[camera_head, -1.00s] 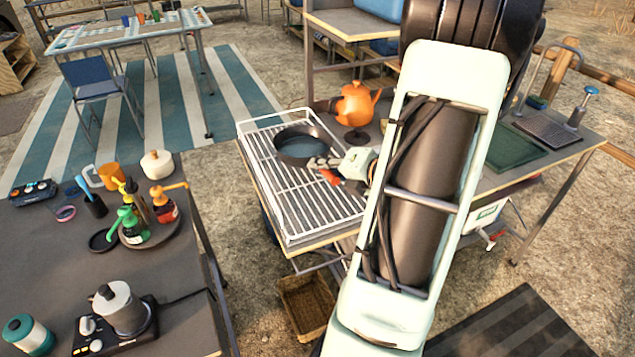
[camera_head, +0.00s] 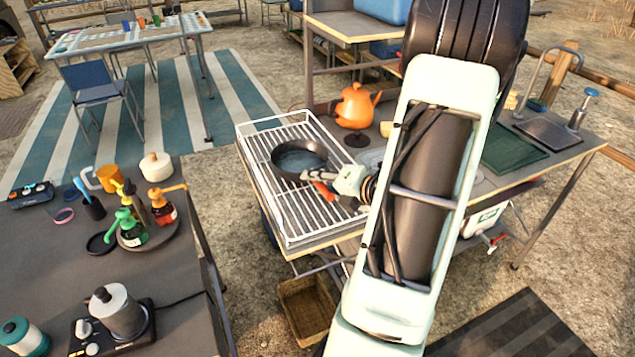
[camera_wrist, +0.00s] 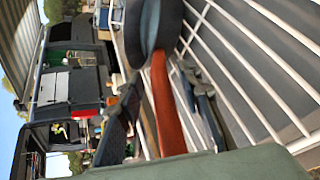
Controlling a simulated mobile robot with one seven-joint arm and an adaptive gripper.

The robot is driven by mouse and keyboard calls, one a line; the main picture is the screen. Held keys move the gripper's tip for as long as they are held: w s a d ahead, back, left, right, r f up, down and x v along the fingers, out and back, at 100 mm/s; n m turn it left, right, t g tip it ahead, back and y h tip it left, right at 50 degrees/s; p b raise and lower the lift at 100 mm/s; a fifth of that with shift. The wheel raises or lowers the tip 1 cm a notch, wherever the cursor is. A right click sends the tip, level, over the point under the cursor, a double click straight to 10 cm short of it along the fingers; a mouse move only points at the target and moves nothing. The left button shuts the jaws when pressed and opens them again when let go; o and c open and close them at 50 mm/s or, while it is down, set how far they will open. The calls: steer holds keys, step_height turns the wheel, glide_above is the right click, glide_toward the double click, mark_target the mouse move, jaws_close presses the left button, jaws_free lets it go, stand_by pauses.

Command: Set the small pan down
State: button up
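The small pan (camera_head: 299,160) is dark and round with an orange-red handle. It is over the white wire rack (camera_head: 262,190), toward the rack's right side, and looks close to level. I cannot tell whether its base touches the bars. My gripper (camera_head: 318,176) is at the handle, on the pan's lower right side, and is shut on it. In the wrist view, the orange handle (camera_wrist: 166,110) runs between my two fingers, with the dark pan (camera_wrist: 155,28) beyond the fingertips.
A dark table (camera_head: 50,250) with bottles and a grinder-like device is at the left. A basket (camera_head: 306,308) sits below.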

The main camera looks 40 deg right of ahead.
steer(key=shift+r, duration=0.15)
steer(key=p+v, duration=0.1)
steer(key=v, duration=1.1)
steer(key=shift+w, duration=0.1)
